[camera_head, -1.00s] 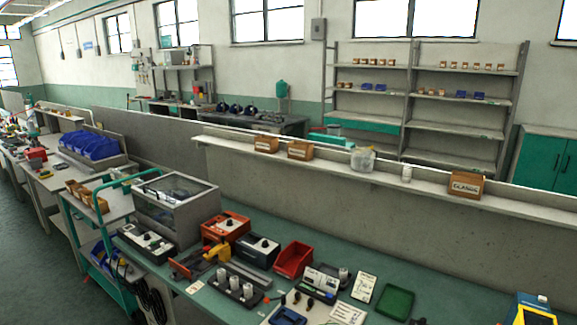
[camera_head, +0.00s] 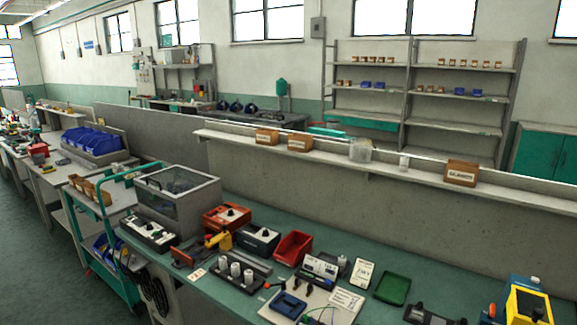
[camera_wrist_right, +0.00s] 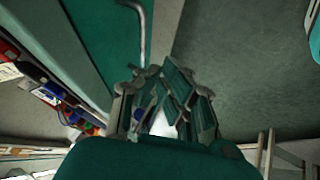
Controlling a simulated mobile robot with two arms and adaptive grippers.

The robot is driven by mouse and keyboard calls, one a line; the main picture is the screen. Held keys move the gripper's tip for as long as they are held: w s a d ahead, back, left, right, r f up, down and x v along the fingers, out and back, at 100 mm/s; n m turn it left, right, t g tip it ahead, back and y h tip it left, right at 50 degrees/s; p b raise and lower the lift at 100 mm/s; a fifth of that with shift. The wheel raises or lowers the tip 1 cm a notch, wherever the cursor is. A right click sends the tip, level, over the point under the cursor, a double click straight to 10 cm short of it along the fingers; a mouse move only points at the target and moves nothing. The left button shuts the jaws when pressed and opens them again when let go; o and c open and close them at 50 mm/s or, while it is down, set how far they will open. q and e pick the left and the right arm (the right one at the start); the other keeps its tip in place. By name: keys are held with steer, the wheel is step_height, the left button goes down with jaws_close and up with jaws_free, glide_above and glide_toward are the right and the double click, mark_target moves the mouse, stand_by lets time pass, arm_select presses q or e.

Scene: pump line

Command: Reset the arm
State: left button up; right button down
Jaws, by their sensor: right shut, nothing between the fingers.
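My right gripper (camera_wrist_right: 166,92) shows in the right wrist view, with its dark green and grey fingers drawn together and nothing held between them. It points over the grey-green floor (camera_wrist_right: 240,60), apart from the bench at the left of that view. My left gripper is in no view. Neither arm shows in the head view.
The green bench (camera_head: 225,300) carries a clear-lidded box (camera_head: 178,200), an orange unit (camera_head: 227,217), a red bin (camera_head: 293,248), a green tray (camera_head: 392,288) and a yellow-and-blue device (camera_head: 528,303). A teal trolley (camera_head: 122,265) stands at its left. Open floor (camera_head: 35,265) lies further left.

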steer(key=s+d+f+m+g+h+b, duration=0.1)
steer(key=s+d+f+m+b, duration=0.15)
steer(key=s+f, duration=0.65)
steer(key=s+d+f+m+g+h+b, duration=0.1)
steer(key=s+d+f+m+g, duration=0.15)
steer(key=s+f, duration=0.7)
arm_select(q)
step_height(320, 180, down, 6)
steer(key=b, duration=0.2)
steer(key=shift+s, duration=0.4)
arm_select(e)
steer(key=s+a+f+m+g, duration=0.1)
steer(key=s+f, duration=0.4)
steer(key=s, duration=0.5)
steer(key=s+a+f+m+g, duration=0.1)
steer(key=s+a+f+m, duration=0.1)
steer(key=s+f, duration=0.4)
steer(key=s, duration=0.5)
steer(key=shift+h, duration=0.4)
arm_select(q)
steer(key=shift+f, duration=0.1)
arm_select(e)
steer(key=shift+g, duration=0.25)
